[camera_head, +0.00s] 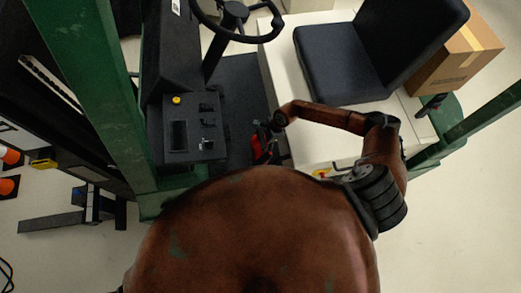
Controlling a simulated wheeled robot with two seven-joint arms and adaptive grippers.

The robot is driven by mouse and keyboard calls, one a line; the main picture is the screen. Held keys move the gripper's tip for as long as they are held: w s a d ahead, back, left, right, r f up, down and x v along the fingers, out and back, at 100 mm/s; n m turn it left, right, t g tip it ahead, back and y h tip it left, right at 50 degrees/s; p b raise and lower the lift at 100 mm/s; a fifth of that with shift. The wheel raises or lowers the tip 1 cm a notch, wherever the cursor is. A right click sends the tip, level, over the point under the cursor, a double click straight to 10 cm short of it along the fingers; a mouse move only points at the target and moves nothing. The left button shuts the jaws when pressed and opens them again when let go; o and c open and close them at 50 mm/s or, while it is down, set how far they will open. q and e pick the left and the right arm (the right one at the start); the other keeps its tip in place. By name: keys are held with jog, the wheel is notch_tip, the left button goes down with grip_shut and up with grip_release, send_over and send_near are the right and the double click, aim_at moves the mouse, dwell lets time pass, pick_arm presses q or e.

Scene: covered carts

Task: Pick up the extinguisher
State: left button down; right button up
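The extinguisher (261,146) is a small red shape with dark parts. It sits low in the cart's footwell, between the black control panel and the white seat base, and only part of it shows. My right arm comes in from the right and bends left across the front of the seat base. Its dark gripper (272,126) is at the upper right of the extinguisher, very close to it in the picture. The fingers are too small and dark to tell whether they are open or touching it. My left gripper is not in view.
The cart has a black seat (340,62), a steering wheel (238,20), a control panel (193,130) and green posts (95,80) around the footwell. A cardboard box (458,62) is behind the seat. Orange cones (10,170) are at far left. The floor at right is clear.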

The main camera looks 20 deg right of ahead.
jog(key=shift+c, duration=0.5)
jog(key=c, duration=2.1)
jog(key=shift+w+r, duration=0.2)
